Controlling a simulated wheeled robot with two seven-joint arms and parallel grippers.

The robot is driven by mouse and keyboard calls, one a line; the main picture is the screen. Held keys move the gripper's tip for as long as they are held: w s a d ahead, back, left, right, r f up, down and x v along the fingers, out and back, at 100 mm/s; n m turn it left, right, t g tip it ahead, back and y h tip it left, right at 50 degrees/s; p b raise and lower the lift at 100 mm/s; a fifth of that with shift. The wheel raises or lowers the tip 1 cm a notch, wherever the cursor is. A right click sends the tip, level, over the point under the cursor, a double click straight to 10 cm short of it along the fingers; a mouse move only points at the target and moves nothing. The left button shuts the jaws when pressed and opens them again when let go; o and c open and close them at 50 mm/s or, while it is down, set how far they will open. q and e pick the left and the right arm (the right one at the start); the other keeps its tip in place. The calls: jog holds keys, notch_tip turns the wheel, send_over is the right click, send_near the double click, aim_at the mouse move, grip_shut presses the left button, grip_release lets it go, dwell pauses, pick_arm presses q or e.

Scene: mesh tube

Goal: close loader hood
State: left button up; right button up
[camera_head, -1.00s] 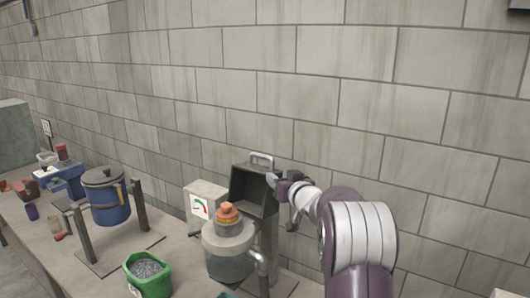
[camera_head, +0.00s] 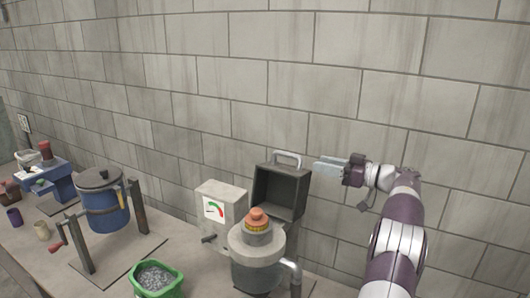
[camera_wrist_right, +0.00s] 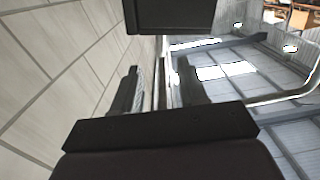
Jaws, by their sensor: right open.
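The loader hood (camera_head: 280,190) is a dark box-shaped cover with a light handle (camera_head: 287,158) on its top edge. It stands raised and open behind the round loader body (camera_head: 257,245), its hollow side facing me. A dark part, seemingly the hood, shows at the top of the right wrist view (camera_wrist_right: 170,14). My right gripper (camera_head: 328,168) is to the right of the hood, at about handle height, with its fingers pointing left. It is open and empty and looks apart from the hood. In the wrist view its two fingers (camera_wrist_right: 158,88) are spread. My left gripper is out of view.
A grey box with a gauge (camera_head: 214,209) stands left of the loader. A green container of grey pellets (camera_head: 158,280) is in front, and a blue drum on a stand (camera_head: 105,203) is at left. The block wall (camera_head: 400,90) is close behind; space above the hood is clear.

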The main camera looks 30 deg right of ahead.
aim_at(296, 157)
jog(key=p+x, duration=0.1)
jog(key=x, duration=0.2)
jog(key=p+x, duration=0.2)
jog(key=x, duration=0.2)
jog(key=p+x, duration=0.2)
jog(key=x, duration=0.2)
jog(key=shift+w+a+r, duration=0.1)
jog(key=shift+w+r, duration=0.1)
jog(key=shift+r, duration=0.1)
jog(key=shift+s, duration=0.45)
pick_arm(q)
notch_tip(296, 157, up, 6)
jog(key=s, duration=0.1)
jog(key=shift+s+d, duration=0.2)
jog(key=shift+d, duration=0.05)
pick_arm(e)
jog(key=shift+w+r, duration=0.1)
grip_shut()
